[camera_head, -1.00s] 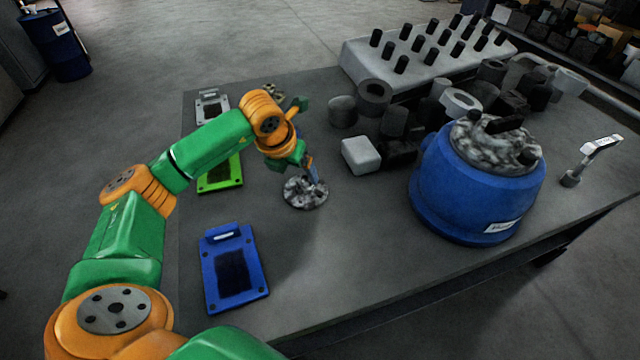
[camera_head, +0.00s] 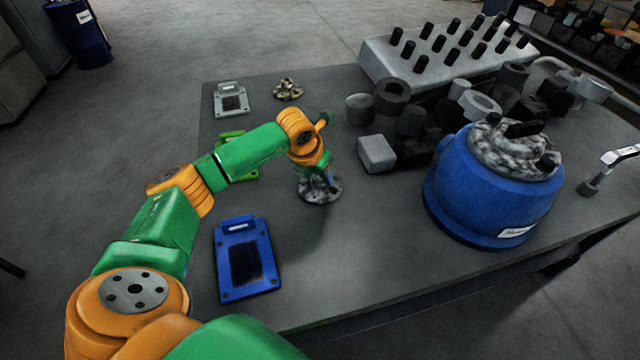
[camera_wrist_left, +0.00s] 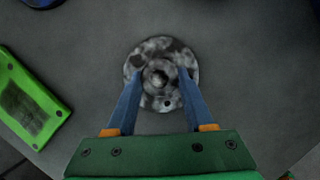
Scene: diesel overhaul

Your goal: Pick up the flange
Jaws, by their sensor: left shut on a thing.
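The flange (camera_head: 312,194) is a round, mottled grey-and-white disc with a raised hub. In the left wrist view, the two blue fingers (camera_wrist_left: 160,73) are on either side of the hub of the flange (camera_wrist_left: 160,50). They are shut on it, and the disc's rim extends past the fingertips. My right gripper is out of view.
A blue plate (camera_head: 229,286), a green plate (camera_head: 251,174) and a grey plate (camera_head: 218,105) lie on the left of the table. A small brassy part (camera_head: 288,89) lies behind. A blue housing (camera_head: 480,205) and a light block (camera_head: 376,154) stand to the right.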

